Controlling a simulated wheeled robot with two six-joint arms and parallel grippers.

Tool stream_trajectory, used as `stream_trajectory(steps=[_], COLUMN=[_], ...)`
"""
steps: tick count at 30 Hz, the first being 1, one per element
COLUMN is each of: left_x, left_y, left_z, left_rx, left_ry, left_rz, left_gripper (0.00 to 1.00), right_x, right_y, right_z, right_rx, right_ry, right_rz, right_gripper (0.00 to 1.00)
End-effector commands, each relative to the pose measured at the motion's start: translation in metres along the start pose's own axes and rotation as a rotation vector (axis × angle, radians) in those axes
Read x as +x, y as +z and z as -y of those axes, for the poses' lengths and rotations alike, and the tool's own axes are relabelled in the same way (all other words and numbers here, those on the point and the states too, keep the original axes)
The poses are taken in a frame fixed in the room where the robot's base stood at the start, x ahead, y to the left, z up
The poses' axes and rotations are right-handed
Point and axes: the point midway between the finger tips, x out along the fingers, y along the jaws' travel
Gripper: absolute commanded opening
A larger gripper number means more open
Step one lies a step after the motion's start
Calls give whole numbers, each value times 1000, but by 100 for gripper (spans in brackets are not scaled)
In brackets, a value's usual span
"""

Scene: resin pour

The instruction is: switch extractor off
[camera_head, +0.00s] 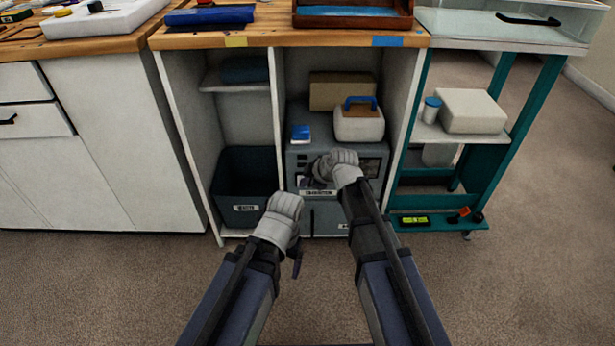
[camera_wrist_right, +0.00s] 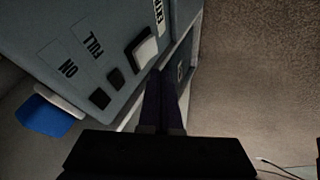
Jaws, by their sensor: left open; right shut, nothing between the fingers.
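The extractor (camera_head: 298,160) is a grey-blue box in the middle bay under the bench. In the right wrist view its panel (camera_wrist_right: 85,35) appears turned, with labels reading ON and FULL. Two small dark squares (camera_wrist_right: 107,88) sit below the labels, and a pale rocker switch (camera_wrist_right: 144,46) in a dark frame lies beside them. My right gripper (camera_head: 312,183) is at the extractor's front. Its shut, empty fingers (camera_wrist_right: 161,85) point close to the rocker; whether they touch cannot be told. My left gripper (camera_head: 297,258) is open and empty, low in front of the cabinet.
A pale container with a blue handle (camera_head: 359,122) and a blue-and-white box (camera_head: 300,134) stand on the extractor. A teal cart (camera_head: 480,172) stands at right. The carpet in front is clear.

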Motion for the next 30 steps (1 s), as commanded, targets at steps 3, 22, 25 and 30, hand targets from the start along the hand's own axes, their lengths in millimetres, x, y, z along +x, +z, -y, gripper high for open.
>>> stream_trajectory(steps=[3,22,25,30], left_x=[-15,-89,-89,-88], left_y=[1,5,5,5], left_z=[2,9,9,9], left_rx=[0,16,17,17], left_ry=[0,0,0,0], left_rz=[1,2,2,2], left_gripper=[86,86,86,86], right_x=[-20,-104,-104,-103], right_y=[-7,-9,-8,-8], right_z=[8,-12,-12,-12], right_rx=[0,2,1,1], right_ry=[1,0,0,0], right_rz=[1,0,0,0], right_gripper=[0,0,0,0])
